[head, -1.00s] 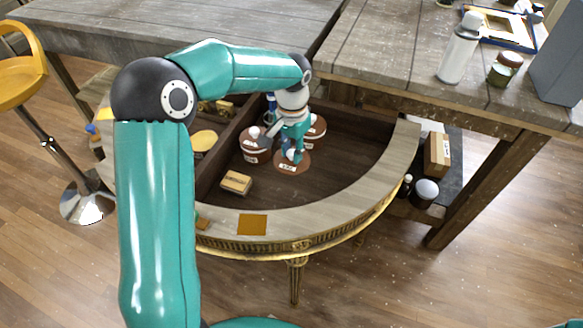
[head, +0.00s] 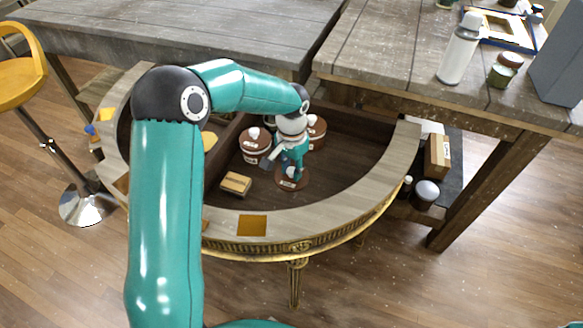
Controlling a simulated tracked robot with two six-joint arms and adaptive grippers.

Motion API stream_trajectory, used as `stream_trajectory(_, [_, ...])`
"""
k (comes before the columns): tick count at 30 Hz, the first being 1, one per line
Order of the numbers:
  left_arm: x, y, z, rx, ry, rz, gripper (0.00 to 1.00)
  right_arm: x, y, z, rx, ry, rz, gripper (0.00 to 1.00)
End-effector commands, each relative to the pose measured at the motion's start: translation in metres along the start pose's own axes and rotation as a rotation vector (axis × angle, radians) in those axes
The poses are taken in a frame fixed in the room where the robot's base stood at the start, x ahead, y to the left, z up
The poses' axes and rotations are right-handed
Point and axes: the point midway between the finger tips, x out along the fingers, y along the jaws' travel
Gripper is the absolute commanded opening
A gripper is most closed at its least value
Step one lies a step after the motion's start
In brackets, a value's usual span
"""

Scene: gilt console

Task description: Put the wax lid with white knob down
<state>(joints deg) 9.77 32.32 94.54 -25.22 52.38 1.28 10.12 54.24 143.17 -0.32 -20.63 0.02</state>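The wax lid with white knob (head: 291,184) is a brown disc with a small white label, low inside the curved console tray. My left gripper (head: 289,170) reaches down from above and is shut on the lid; the fingers cover most of its knob. The lid looks level and close to the tray floor, but I cannot tell whether it touches. Two brown lidded jars stand just behind it: one at the left (head: 255,146) with a white knob, and one at the right (head: 316,132), partly hidden by my gripper. My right gripper is out of view.
The gilt console (head: 350,219) has a curved raised rim around a dark floor (head: 345,165), clear to the right. A small tan box (head: 236,184) lies left of the lid. A divider runs along the left. Wooden tables stand behind, with a white bottle (head: 460,48) at the right.

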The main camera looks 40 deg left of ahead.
Motion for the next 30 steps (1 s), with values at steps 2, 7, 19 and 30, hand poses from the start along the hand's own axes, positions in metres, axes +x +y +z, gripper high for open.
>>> stream_trajectory(2, [0.000, 0.000, 0.000, 0.000, -0.001, 0.000, 0.46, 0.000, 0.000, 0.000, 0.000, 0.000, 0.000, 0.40])
stream_trajectory(7, [0.000, 0.000, 0.000, 0.000, -0.001, 0.000, 0.51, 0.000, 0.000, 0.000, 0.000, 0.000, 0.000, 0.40])
stream_trajectory(19, [-0.021, 0.000, -0.001, -0.001, 0.003, -0.001, 0.51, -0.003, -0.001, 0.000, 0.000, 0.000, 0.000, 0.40])
stream_trajectory(30, [-0.094, 0.001, -0.001, 0.000, 0.004, 0.000, 0.51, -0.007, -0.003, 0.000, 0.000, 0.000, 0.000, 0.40])
